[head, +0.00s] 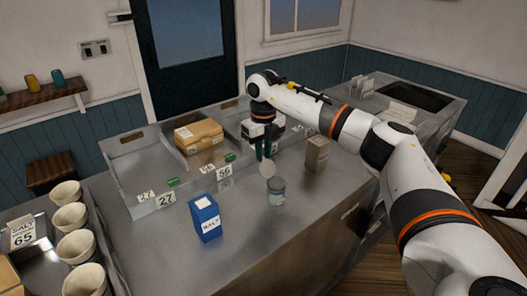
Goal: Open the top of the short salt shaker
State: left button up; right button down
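The short salt shaker (277,192) is a small grey-green cylinder standing upright on the steel counter. A pale round lid (267,169) shows at its upper left, tilted up from the rim, so the top looks open. My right gripper (263,157) points down just above and behind the lid. Its two dark fingers look a little apart, with nothing clearly between them. Whether a fingertip touches the lid is too small to tell. My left gripper is not in view.
A blue salt box (206,220) stands front left of the shaker, and a tan box (317,153) behind right. A shallow tray (130,175) with a cardboard box (198,135) and number cards lies behind. Several cream cups (70,216) stand at left. Counter front is clear.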

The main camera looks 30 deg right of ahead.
aim_at(266, 165)
jog(key=shift+s+f+t+b, duration=0.25)
jog(key=shift+s+t+b, duration=0.05)
jog(key=shift+b, duration=0.35)
jog(key=s+t+b, duration=0.1)
jog(key=t+b, duration=0.1)
jog(key=b, duration=0.1)
jog(key=s+t+b, duration=0.1)
jog(key=b, duration=0.3)
jog(key=shift+s+r+t, duration=0.15)
jog(key=shift+s+t, duration=0.1)
jog(key=shift+t, duration=0.15)
jog(key=shift+s+r+b, duration=0.2)
jog(key=shift+b, duration=0.3)
jog(key=shift+r+t, duration=0.1)
jog(key=shift+t, duration=0.2)
jog(key=c, duration=1.3)
grip_release()
jog(key=shift+w, duration=0.1)
jog(key=shift+r, duration=0.1)
jog(key=v, duration=1.2)
jog(key=shift+d+b, duration=0.15)
jog(key=shift+b, duration=0.15)
